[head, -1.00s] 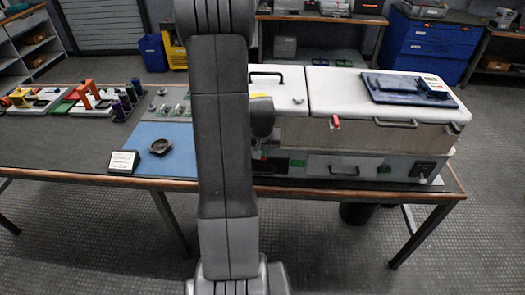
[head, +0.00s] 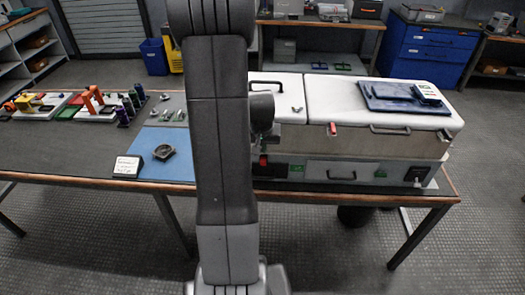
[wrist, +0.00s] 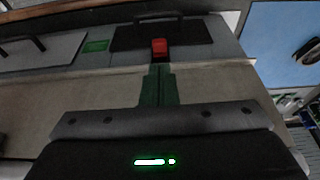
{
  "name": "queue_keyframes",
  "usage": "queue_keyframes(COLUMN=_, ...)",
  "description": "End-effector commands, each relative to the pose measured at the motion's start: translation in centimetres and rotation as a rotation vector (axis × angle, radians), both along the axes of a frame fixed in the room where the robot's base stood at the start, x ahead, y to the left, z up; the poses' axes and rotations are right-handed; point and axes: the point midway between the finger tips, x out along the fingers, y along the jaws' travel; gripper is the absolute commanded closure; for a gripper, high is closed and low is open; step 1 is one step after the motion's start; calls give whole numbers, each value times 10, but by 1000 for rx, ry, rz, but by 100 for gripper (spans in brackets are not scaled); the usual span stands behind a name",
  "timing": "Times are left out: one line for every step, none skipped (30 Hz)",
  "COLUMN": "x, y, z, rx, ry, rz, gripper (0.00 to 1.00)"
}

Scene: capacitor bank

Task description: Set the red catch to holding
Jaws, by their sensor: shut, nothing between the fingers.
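A small red catch (wrist: 159,46) shows in the wrist view against a dark plate on the front of the white-lidded cabinet. A red part at the same place shows in the head view (head: 263,160), just right of my arm. My gripper (wrist: 160,70) has its green fingers together, with nothing between them. The fingertips point at the red catch and lie just below it in the picture; I cannot tell whether they touch it. In the head view my arm hides most of my gripper and the cabinet's left end.
A second red part (head: 333,129) sits under the right lid, beside a dark handle (head: 390,130). A blue tray (head: 400,97) lies on that lid. A blue mat (head: 170,150) with a dark round part is left of my arm. Green labels mark the cabinet front.

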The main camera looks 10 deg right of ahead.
Motion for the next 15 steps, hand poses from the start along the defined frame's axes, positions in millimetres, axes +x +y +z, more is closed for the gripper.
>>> queue_keyframes(x=0, y=0, z=16, rx=-1, ry=-2, rz=0, gripper=100)
queue_keyframes(x=0, y=0, z=20, rx=-1, ry=-2, rz=0, gripper=100)
queue_keyframes(x=-1, y=0, z=25, rx=-1, ry=-3, rz=1, gripper=100)
queue_keyframes(x=-1, y=0, z=28, rx=-1, ry=-3, rz=1, gripper=100)
queue_keyframes(x=-1, y=1, z=30, rx=-1, ry=-4, rz=1, gripper=100)
queue_keyframes(x=-1, y=1, z=33, rx=-1, ry=-4, rz=1, gripper=100)
queue_keyframes(x=-1, y=1, z=34, rx=-1, ry=-4, rz=1, gripper=100)
queue_keyframes(x=-1, y=1, z=35, rx=-1, ry=-4, rz=1, gripper=100)
queue_keyframes(x=-1, y=1, z=35, rx=-1, ry=-3, rz=1, gripper=100)
queue_keyframes(x=-1, y=1, z=35, rx=-1, ry=-3, rz=1, gripper=100)
queue_keyframes(x=-1, y=1, z=34, rx=-1, ry=-3, rz=1, gripper=100)
queue_keyframes(x=-1, y=1, z=34, rx=-1, ry=-3, rz=1, gripper=100)
queue_keyframes(x=-1, y=1, z=34, rx=-1, ry=-3, rz=1, gripper=100)
queue_keyframes(x=-1, y=1, z=34, rx=-1, ry=-3, rz=1, gripper=100)
queue_keyframes(x=-1, y=1, z=34, rx=-1, ry=-3, rz=1, gripper=100)
